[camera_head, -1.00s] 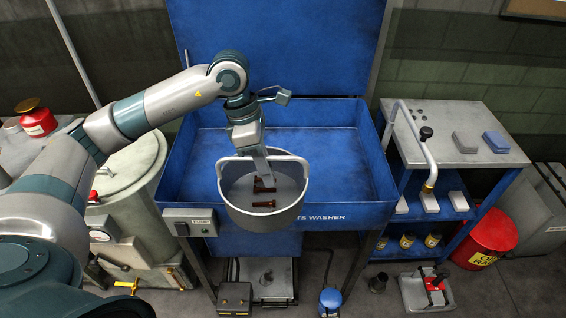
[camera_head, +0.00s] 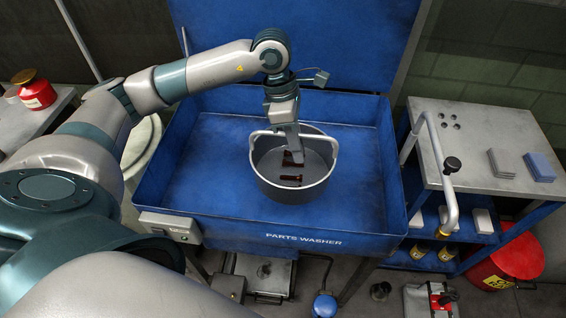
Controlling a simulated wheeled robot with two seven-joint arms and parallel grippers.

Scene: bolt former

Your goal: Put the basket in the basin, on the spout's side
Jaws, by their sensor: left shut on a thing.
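The grey round basket (camera_head: 292,195) has an arched handle and holds several dark reddish bolts. My left gripper (camera_head: 292,152) comes down from above and is shut on the basket's handle. The blue basin (camera_head: 225,165) of the parts washer surrounds the basket in the picture. The basket is upright, near the middle of the basin; I cannot tell whether it touches the floor of the basin or hangs just above it. The grey spout (camera_head: 438,165) is a bent pipe at the basin's right side, apart from the basket. My right gripper is not in view.
The blue lid (camera_head: 340,45) stands open behind the basin. A cart (camera_head: 480,115) with grey and blue blocks on top stands on the right, beside a red can (camera_head: 515,260). Bare basin floor shows left and right of the basket.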

